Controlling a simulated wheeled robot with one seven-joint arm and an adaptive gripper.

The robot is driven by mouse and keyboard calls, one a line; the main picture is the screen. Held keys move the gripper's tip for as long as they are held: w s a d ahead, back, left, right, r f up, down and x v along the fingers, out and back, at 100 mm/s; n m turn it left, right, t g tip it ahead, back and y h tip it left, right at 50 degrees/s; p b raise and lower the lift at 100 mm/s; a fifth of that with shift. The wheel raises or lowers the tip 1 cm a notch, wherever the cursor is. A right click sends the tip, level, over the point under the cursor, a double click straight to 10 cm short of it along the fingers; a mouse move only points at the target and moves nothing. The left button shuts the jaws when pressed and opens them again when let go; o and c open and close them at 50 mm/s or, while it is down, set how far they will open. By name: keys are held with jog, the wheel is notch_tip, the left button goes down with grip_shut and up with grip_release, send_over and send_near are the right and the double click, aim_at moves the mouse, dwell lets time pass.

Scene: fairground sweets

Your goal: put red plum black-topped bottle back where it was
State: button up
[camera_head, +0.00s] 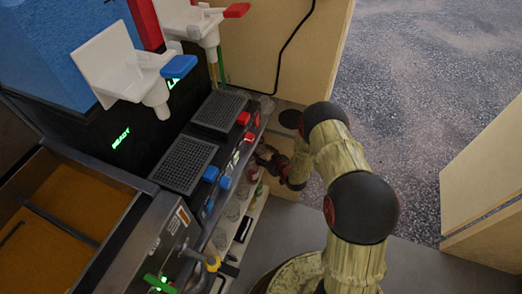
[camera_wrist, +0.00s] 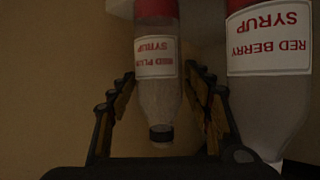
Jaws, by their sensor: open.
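The red plum bottle (camera_wrist: 156,90) hangs upside down in the wrist view, its black top (camera_wrist: 161,134) toward the picture bottom and red syrup at the upper end. Its label reads RED PLUM SYRUP. My gripper (camera_wrist: 166,76) is open, with one finger on each side of the bottle. Dark gaps show between the fingers and the bottle, and neither finger appears to press on it. In the head view my gripper (camera_head: 268,158) is at the shelf below the machine's front; the bottle cannot be clearly made out there.
A larger RED BERRY SYRUP bottle (camera_wrist: 268,95) stands close beside my right finger in the wrist view. In the head view a narrow pale shelf (camera_head: 236,248) with cups and small items runs along the machine. Drip grates (camera_head: 183,167) and a wooden panel (camera_head: 285,60) are nearby.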

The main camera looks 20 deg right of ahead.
jog(key=p+v, duration=0.3)
jog(key=v, duration=0.7)
jog(key=shift+s+r, duration=0.2)
jog(key=shift+s, duration=0.1)
